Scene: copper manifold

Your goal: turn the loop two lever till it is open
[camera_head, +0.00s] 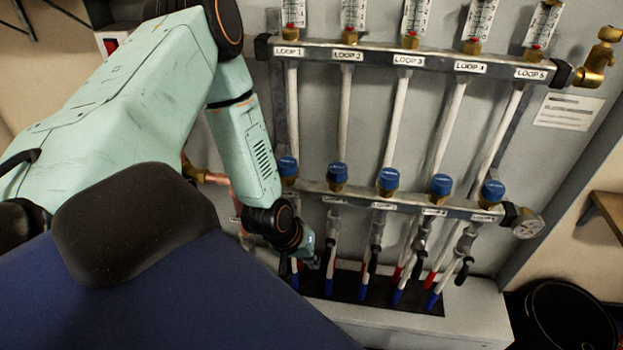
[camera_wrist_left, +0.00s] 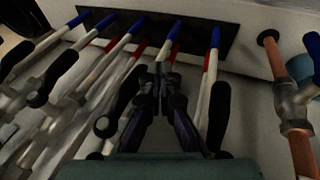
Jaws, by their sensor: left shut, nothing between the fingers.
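The loop two lever is a black-handled valve lever (camera_head: 331,248) below the second blue cap, on the lower manifold bar. My left gripper (camera_head: 308,262) is beside it on its left, low among the pipes, and partly hides the loop one lever area. In the left wrist view my left gripper (camera_wrist_left: 160,80) is shut, its fingertips together and empty. There a black lever handle (camera_wrist_left: 126,95), apparently loop two's, stands just left of the fingers, and another handle (camera_wrist_left: 219,115) stands to the right. I cannot tell whether a finger touches either handle. My right gripper is out of view.
Several blue caps (camera_head: 388,180) line the lower bar, with similar levers close together below. White pipes with blue and red ends drop into a black floor strip (camera_head: 375,290). A copper pipe (camera_wrist_left: 299,145) stands at the right in the wrist view. A black bin (camera_head: 570,315) stands at lower right.

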